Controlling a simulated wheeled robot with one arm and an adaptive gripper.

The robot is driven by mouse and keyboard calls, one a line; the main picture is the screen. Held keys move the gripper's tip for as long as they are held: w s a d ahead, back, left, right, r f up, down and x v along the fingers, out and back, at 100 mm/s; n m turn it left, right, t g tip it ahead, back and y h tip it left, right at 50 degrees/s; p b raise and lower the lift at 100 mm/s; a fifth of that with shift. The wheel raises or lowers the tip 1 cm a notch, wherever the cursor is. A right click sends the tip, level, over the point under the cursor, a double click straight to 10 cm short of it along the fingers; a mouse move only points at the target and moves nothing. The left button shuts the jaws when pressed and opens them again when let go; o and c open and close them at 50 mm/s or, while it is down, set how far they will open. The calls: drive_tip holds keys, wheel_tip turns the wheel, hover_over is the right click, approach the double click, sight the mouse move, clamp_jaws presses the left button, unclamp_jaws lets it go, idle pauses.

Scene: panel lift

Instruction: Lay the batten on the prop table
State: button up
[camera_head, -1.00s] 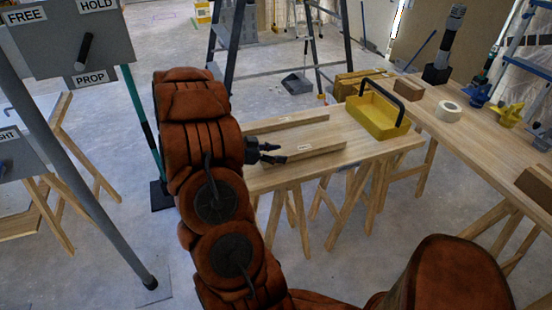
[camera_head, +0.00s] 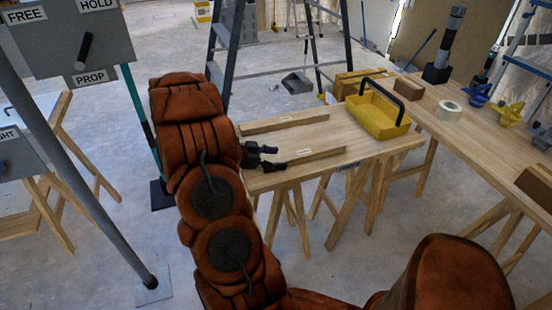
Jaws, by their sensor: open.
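Two pale wooden strips lie on a wooden trestle table (camera_head: 385,150). The rear batten (camera_head: 285,122) runs along the table's far left part. The front batten (camera_head: 318,156) lies near the front edge and bears a small label too small to read. My gripper (camera_head: 275,157) is open at the left end of the front batten, its fingers pointing right. I cannot tell whether the fingers touch it or sit around its end. The batten's left end is partly hidden by the gripper. My arm hides the table's left edge.
A yellow toolbox (camera_head: 377,112) stands at the table's right. A longer workbench (camera_head: 470,135) with a tape roll (camera_head: 448,110) is to the right. A grey panel (camera_head: 68,42) marked FREE, HOLD and PROP with a dark lever (camera_head: 84,47) is at upper left. A stepladder (camera_head: 345,45) stands behind.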

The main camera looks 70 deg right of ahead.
drive_tip(key=shift+r, duration=0.1)
drive_tip(key=shift+v, duration=6)
